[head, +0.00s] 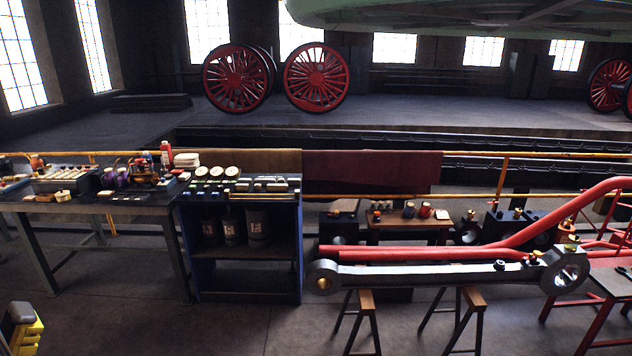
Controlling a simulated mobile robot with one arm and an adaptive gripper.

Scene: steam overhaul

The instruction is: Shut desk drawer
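I see no desk drawer that I can make out in the head view. The nearest desk-like thing is a dark workbench (100,208) on open metal legs at the left, with no drawer visible on it. Next to it stands a dark blue cabinet (300,245) with open shelves and no drawer that I can tell. My gripper is not in view.
Gauges and small tools cover the bench and cabinet tops. A long steel connecting rod (430,277) lies on wooden trestles (365,302) at the right, by red rods. A yellow and black object (25,330) stands lower left. Floor (235,325) before the cabinet is clear.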

